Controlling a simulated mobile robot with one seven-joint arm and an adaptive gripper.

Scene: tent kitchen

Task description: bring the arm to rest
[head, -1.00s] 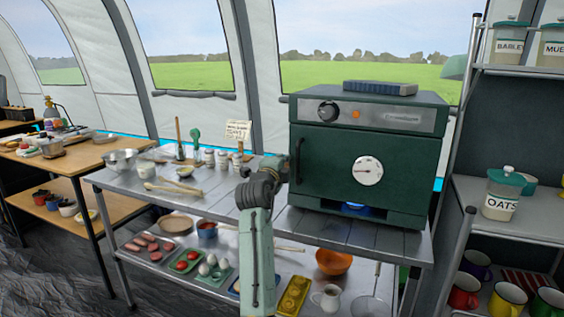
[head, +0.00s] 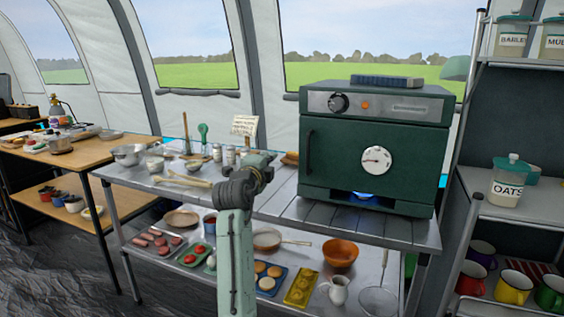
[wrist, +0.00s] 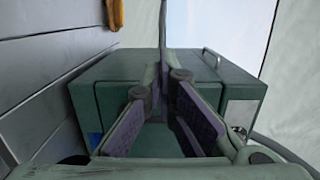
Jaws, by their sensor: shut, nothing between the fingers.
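My arm (head: 236,245) rises in front of the metal worktable in the head view. Its bent wrist is left of the green oven, with a clear gap in the picture between them. The fingers cannot be made out in the head view. In the wrist view my gripper (wrist: 168,82) shows two fingers with purple pads, angled in towards each other at the tips. It is shut and holds nothing. The oven (head: 335,180) fills the middle of the wrist view (wrist: 85,105) beyond the fingers, seen turned on its side.
The metal worktable (head: 290,212) carries bowls and utensils at its left and has a lower shelf of food and pans. A wooden table (head: 85,160) stands at the left. A shelf rack (head: 510,213) with jars and mugs stands close at the right.

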